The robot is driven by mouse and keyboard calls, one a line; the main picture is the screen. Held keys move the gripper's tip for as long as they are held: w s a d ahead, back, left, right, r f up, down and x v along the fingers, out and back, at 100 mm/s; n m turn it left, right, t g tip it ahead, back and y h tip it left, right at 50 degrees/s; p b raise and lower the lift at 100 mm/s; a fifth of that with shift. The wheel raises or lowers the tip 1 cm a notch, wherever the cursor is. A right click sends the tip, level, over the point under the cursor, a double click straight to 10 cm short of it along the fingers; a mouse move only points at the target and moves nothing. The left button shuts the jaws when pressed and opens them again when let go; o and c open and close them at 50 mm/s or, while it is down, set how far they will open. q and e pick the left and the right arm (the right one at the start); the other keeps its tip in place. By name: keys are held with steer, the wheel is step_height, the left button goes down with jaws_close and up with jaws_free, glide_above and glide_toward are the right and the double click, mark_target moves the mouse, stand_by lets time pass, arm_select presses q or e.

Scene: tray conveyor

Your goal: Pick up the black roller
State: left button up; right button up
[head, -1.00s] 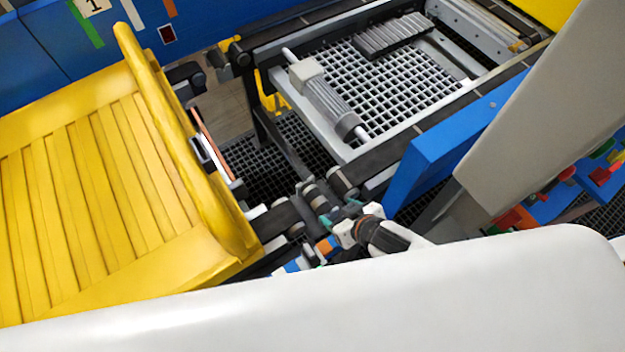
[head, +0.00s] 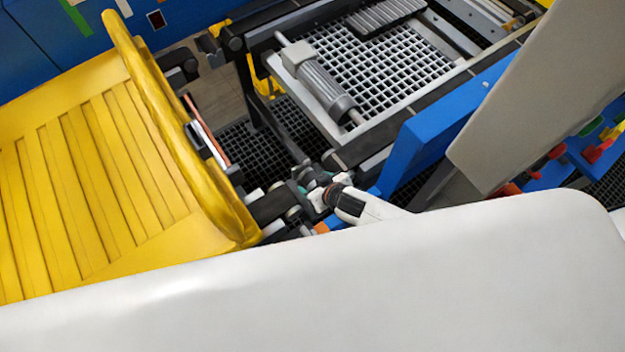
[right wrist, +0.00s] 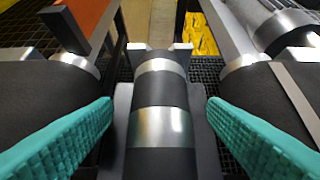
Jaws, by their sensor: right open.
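The black roller (right wrist: 160,95), with shiny metal bands, lies lengthwise in the middle of the right wrist view. My right gripper (right wrist: 160,112) is open, with one green ribbed finger pad on each side of the roller and a gap visible on both sides. In the head view my right gripper (head: 318,187) is small, at the conveyor corner beside the yellow tray, and its fingers hide most of the spot. My left gripper does not show.
A large yellow slatted tray (head: 185,165) stands to the left. A conveyor frame with a grey motor (head: 325,88) over a grid lies behind, with a blue panel (head: 425,135) at its right. Other dark rollers (right wrist: 30,100) flank the space closely.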

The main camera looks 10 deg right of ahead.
steer(key=shift+w+a+f, duration=0.15)
steer(key=shift+w+f, duration=0.15)
steer(key=shift+f, duration=0.05)
steer(key=shift+r, duration=0.1)
steer(key=c, duration=1.3)
